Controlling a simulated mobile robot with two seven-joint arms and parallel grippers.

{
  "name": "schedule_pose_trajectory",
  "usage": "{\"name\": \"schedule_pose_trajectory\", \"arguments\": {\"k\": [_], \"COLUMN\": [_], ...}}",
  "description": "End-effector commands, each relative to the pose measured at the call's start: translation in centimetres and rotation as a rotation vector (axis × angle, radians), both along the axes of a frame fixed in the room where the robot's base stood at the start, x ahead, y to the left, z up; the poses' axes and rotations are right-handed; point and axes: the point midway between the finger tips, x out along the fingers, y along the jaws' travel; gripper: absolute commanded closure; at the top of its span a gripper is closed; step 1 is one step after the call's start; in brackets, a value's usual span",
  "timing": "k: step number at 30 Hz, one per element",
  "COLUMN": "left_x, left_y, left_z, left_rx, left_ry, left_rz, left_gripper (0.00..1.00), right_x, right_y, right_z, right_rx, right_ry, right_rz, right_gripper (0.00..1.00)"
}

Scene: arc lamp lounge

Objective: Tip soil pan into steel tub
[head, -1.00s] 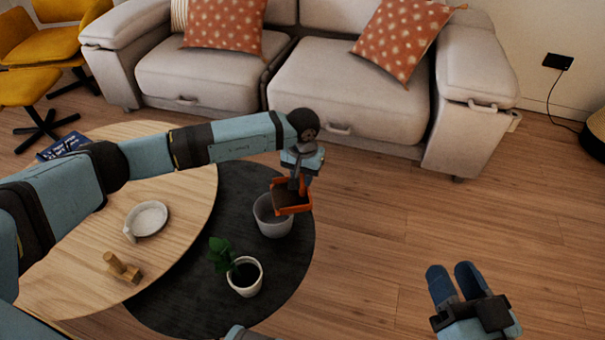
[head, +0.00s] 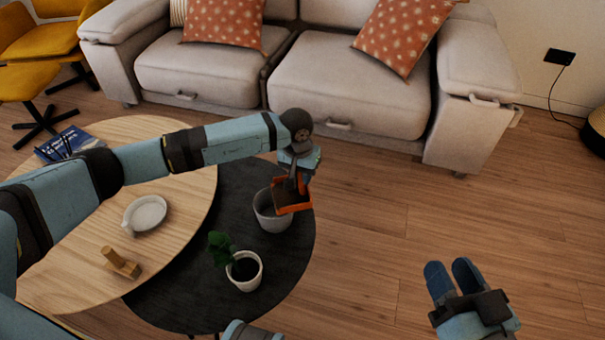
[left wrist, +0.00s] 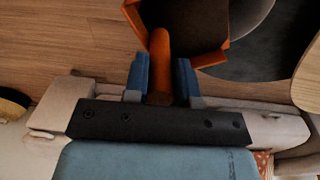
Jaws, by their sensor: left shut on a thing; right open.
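The soil pan (head: 293,208) is an orange pan with a dark inside, tilted over the right part of the steel tub (head: 264,222). The tub is grey and round and stands upright on the black tabletop. My left gripper (head: 295,178) is shut on the pan's handle above the tub. In the left wrist view, my left gripper's blue fingers (left wrist: 160,78) clasp the orange handle, and the pan (left wrist: 213,58) extends beyond them. The pan hides part of the tub's opening, and I cannot tell what lies inside the tub. My right gripper (head: 452,281) is open and empty over the floor.
A potted plant (head: 244,273) stands in front of the tub on the black round table (head: 190,300). The wooden table (head: 75,222) holds a white dish (head: 147,214), a small wooden piece (head: 121,263) and a blue book (head: 68,144). A sofa (head: 345,98) stands behind.

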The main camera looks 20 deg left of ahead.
Motion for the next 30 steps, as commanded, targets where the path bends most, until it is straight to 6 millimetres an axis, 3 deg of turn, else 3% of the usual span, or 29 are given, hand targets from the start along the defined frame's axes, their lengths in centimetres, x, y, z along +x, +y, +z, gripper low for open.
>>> {"name": "schedule_pose_trajectory", "arguments": {"k": [30], "left_x": [-1.4], "left_y": [2.0], "left_z": [1.8], "left_rx": [-0.261], "left_ry": [-0.169], "left_rz": [0.002], "left_gripper": [1.0], "right_x": [-0.1], "right_y": [0.0], "right_z": [0.0], "right_rx": [0.002], "right_ry": [-0.003], "right_rz": [-0.002], "right_gripper": [0.57]}}
